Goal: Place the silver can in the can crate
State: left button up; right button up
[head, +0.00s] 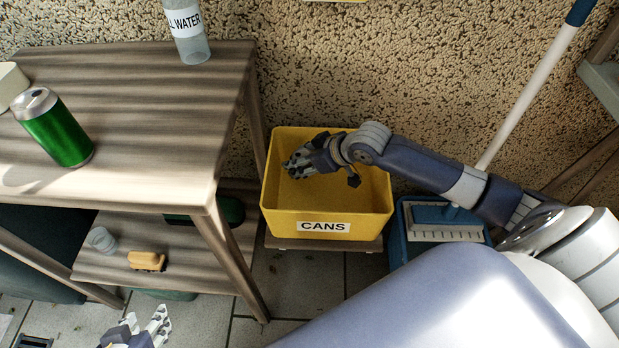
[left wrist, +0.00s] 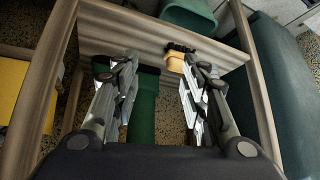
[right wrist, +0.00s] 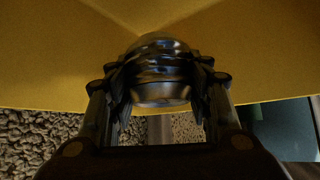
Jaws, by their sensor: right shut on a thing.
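The yellow can crate (head: 327,200), labelled CANS, stands beside the wooden table. My right gripper (head: 298,166) is over the crate's opening, within its rim in the head view. In the right wrist view it is shut on the silver can (right wrist: 160,92), with fingers on both sides and yellow crate walls (right wrist: 60,60) beyond. The can cannot be made out in the head view. My left gripper (head: 150,328) is open and empty low at the front; its spread fingers also show in the left wrist view (left wrist: 155,80).
A green can (head: 58,135) and a water bottle (head: 188,35) stand on the table (head: 150,100). The lower shelf holds a clear cup (head: 101,240) and a yellow-brown item (head: 147,261).

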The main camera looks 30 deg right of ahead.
notch_tip(320, 180, down, 4)
jog(key=shift+r+b, duration=0.1)
jog(key=shift+b, duration=0.5)
notch_tip(320, 180, down, 4)
jog(key=shift+r+b, duration=0.1)
jog(key=shift+b, duration=0.65)
pick_arm(q)
jog(key=w+d+r+t+h, duration=0.2)
jog(key=w+d+r+t, duration=0.2)
jog(key=w+r+t, duration=0.4)
notch_tip(320, 180, up, 3)
jog(key=shift+w+r, duration=0.2)
jog(key=shift+w, duration=0.6)
jog(key=shift+d, duration=0.1)
pick_arm(e)
jog(key=shift+f, duration=0.2)
jog(key=o, duration=1)
